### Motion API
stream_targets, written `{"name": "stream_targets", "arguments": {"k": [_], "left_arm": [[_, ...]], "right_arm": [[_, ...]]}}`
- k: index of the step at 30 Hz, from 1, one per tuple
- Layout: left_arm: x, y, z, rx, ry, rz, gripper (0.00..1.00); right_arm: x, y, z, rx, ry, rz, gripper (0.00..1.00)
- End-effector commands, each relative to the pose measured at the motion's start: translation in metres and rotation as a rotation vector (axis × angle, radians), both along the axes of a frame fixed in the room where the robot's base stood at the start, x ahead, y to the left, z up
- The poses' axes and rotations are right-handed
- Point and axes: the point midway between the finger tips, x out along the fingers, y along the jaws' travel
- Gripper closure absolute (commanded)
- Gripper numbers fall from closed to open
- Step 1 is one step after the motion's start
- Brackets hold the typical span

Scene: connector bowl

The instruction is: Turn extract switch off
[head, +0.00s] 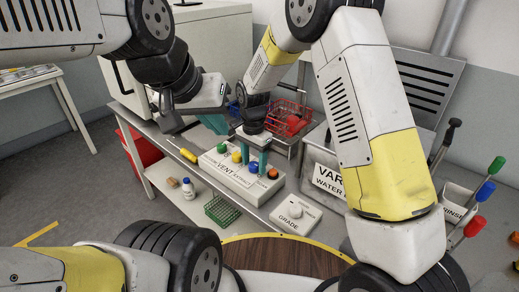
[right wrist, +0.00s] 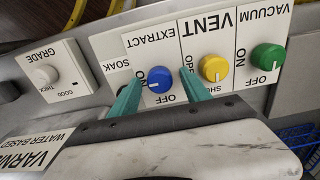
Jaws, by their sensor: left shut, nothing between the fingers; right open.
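The extract switch is a blue knob (right wrist: 159,79) on a white control panel (right wrist: 112,48), with ON and OFF printed beside it. Its white mark is too small for me to be sure which word it points to. In the head view the blue knob (head: 253,168) is partly hidden by my right gripper (head: 251,157). That gripper is open, with teal fingers (right wrist: 158,98) on either side of the knob; I cannot tell whether they touch it. My left gripper (head: 215,123) is shut and empty, above the bench behind the panel.
Yellow (right wrist: 214,68) and green (right wrist: 267,57) knobs sit beside the blue one; an orange knob (head: 273,173) is on its other side. A GRADE box (head: 296,213) stands near. A yellow screwdriver (head: 183,152) lies left of the panel. A red basket (head: 291,118) stands behind.

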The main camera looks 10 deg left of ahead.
Motion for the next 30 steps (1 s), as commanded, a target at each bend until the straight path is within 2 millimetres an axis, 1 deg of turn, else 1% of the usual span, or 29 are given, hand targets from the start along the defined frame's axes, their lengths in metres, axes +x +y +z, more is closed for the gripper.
{"name": "stream_targets", "arguments": {"k": [5, 6, 8, 12, 14, 15, 23, 30], "left_arm": [[0.0000, 0.0000, 0.0000, 0.000, 0.000, 0.000, 1.00], [0.0000, 0.0000, 0.0000, 0.000, 0.000, 0.000, 1.00], [0.0000, 0.0000, 0.0000, 0.000, 0.000, 0.000, 1.00], [0.0001, 0.0000, -0.0001, 0.000, 0.000, 0.000, 1.00], [0.0000, 0.0000, 0.0000, 0.000, 0.000, 0.000, 1.00], [0.0000, 0.0000, 0.0000, 0.000, 0.000, 0.000, 1.00], [0.0000, 0.0000, 0.0000, 0.000, 0.000, 0.000, 1.00], [0.0000, 0.0000, 0.0000, 0.000, 0.000, 0.000, 1.00]], "right_arm": [[0.0001, -0.0001, -0.0003, 0.000, 0.000, 0.000, 0.45], [0.0002, -0.0001, -0.0002, 0.000, 0.000, 0.000, 0.46], [0.0001, -0.0002, -0.0001, 0.000, 0.000, 0.000, 0.58], [0.0001, -0.0002, 0.0000, 0.000, 0.000, 0.000, 0.86], [0.0001, -0.0002, 0.0001, 0.000, 0.000, 0.000, 0.98], [0.0002, -0.0001, 0.0001, 0.000, 0.000, 0.000, 1.00], [0.0003, -0.0002, 0.0003, 0.001, -0.001, 0.024, 1.00], [0.0008, -0.0009, 0.0004, 0.000, -0.001, 0.139, 1.00]]}}
